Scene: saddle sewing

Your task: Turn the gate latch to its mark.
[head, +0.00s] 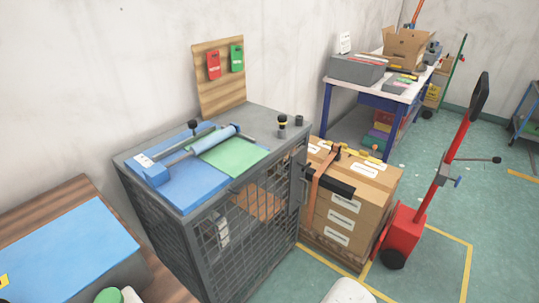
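A grey mesh cage (222,245) stands in the middle of the head view, with its mesh gate side facing me. At its right front corner post, a dark lever with a thick black grip (330,180) sticks out to the right, in front of the stacked boxes. It looks like the gate latch, tilted slightly down toward its right end. I cannot make out a mark for it at this size. My gripper is not in view. A white rounded shape at the bottom edge may be part of my arm.
Strapped cardboard boxes (374,190) stand right of the cage, close behind the lever. A red hand truck (405,228) stands further right. A wooden bench with a blue mat (65,245) is at lower left. The green floor at lower right is clear.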

